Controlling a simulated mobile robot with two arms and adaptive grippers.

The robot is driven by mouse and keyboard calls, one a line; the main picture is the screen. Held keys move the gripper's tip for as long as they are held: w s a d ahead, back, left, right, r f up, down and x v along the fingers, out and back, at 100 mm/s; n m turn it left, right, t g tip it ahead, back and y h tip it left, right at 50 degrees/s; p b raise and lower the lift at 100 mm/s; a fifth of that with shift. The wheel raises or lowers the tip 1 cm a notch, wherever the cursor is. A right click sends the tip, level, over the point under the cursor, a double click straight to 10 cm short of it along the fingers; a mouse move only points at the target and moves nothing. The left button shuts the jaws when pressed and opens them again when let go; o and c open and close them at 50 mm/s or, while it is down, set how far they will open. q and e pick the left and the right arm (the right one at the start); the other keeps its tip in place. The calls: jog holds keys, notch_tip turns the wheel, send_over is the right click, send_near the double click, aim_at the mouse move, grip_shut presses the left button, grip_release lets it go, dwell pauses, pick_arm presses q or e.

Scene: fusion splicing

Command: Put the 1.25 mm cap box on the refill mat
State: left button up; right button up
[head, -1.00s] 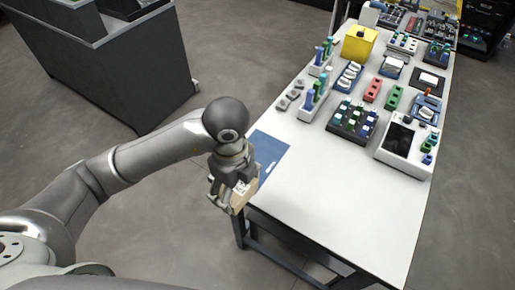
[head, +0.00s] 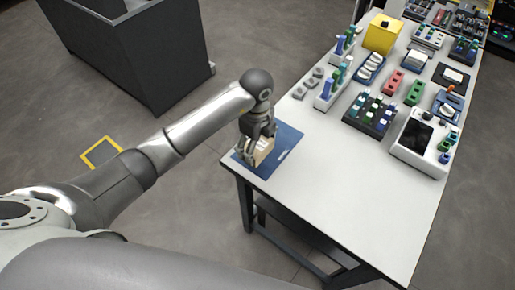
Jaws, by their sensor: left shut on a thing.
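My left gripper (head: 257,142) is shut on a small tan cardboard box with a pale label, the cap box (head: 263,149). The gripper's fingers hide part of the box, and its lettering is too small to read. The box is over the blue refill mat (head: 286,142), at the near left corner of the white table. I cannot tell whether the box touches the mat or is held just above it. My right gripper is not in view.
Behind the mat stand a white rack with blue and green items (head: 328,92) and small grey pieces (head: 299,92). A dark tray of several caps (head: 370,113) and a white device with a screen (head: 416,138) stand to the right. The table's near middle is clear.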

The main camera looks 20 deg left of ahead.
aim_at(258, 150)
pick_arm(q)
jog(key=shift+w+f, duration=0.6)
jog(key=shift+f, duration=0.15)
notch_tip(258, 150, down, 2)
jog(key=shift+f+p, duration=0.1)
jog(key=shift+p, duration=0.5)
jog(key=shift+f, duration=0.35)
jog(key=shift+f, duration=0.1)
jog(key=shift+f, duration=0.1)
jog(key=o, duration=1)
